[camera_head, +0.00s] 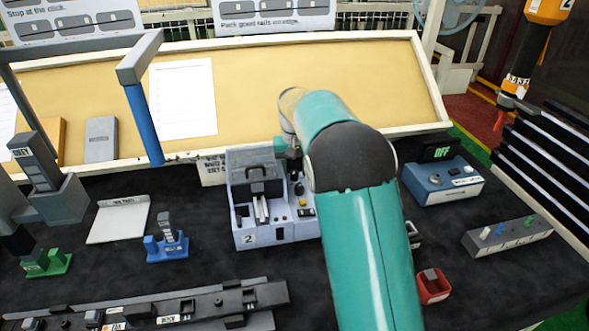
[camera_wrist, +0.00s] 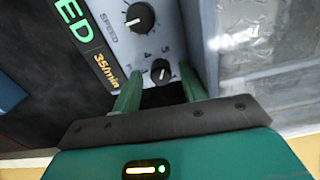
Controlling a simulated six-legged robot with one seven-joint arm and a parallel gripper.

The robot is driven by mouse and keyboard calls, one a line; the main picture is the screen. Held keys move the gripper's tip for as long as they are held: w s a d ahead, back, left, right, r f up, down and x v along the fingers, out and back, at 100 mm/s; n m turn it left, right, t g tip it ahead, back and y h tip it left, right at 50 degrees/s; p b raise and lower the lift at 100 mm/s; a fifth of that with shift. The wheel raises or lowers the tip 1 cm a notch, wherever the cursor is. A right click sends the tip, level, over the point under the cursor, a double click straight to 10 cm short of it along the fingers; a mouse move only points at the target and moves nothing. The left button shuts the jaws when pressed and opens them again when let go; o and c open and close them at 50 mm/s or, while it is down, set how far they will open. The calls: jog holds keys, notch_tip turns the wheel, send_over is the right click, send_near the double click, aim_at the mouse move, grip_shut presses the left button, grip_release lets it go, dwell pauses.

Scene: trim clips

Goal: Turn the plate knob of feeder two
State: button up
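Feeder two (camera_head: 250,238) is a pale grey box marked "2" in the middle of the bench in the head view. My arm covers part of its right side. In the wrist view, its panel (camera_wrist: 175,25) carries a larger black knob marked SPEED (camera_wrist: 139,17) and a smaller black knob (camera_wrist: 161,70) with numbers 3, 4 and 5 around it. The smaller knob's name label is not visible. My gripper (camera_wrist: 161,80) is open, its green fingers on either side of the smaller knob, with gaps showing between. Whether the tips reach the knob's depth is unclear.
A clear-walled part (camera_wrist: 260,60) stands close on the right. On the bench are a blue box with an OFF display (camera_head: 440,185), a red bin (camera_head: 433,287) and a blue clip stand (camera_head: 167,247).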

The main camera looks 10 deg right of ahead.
aim_at(295, 173)
jog(key=shift+a, duration=0.15)
jog(key=n, duration=0.5)
jog(key=shift+n, duration=0.4)
jog(key=n, duration=0.6)
notch_tip(295, 173, up, 14)
jog(key=s+r+m+t, duration=0.1)
jog(key=s+r+m, duration=0.1)
jog(key=s, duration=1)
jog(key=s+r+m+t, duration=0.2)
jog(key=s+m, duration=0.3)
jog(key=s, duration=0.7)
jog(key=shift+s+d+r+t, duration=0.2)
jog(key=shift+r+t, duration=0.1)
jog(key=shift+r, duration=0.15)
